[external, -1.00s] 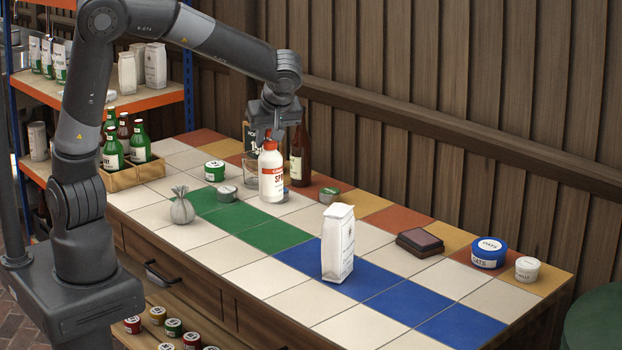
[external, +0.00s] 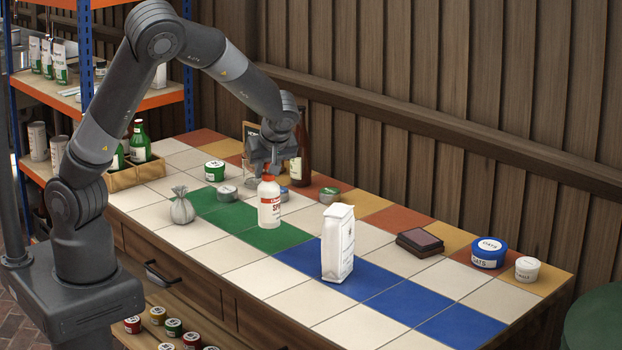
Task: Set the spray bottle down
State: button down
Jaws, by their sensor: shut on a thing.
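The spray bottle (external: 269,207) is white with a red and white label marked with letters like "SPR". It is upright, with its base at or just above a green tile (external: 240,217) on the counter; I cannot tell whether it touches. My gripper (external: 268,172) points down from above and is shut on the top of the spray bottle. The fingers hide most of the bottle's red cap.
A white paper bag (external: 338,243) stands to the right. A small grey sack (external: 182,207) and grey tin (external: 227,193) lie to the left. A brown bottle (external: 305,155) stands close behind my gripper. White tiles in front are clear.

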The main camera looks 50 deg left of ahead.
jog(key=shift+w+a+f, duration=0.45)
jog(key=shift+a+f, duration=0.1)
jog(key=shift+a, duration=0.05)
jog(key=shift+f, duration=1.9)
jog(key=c, duration=1.2)
grip_release()
jog(key=shift+f, duration=0.1)
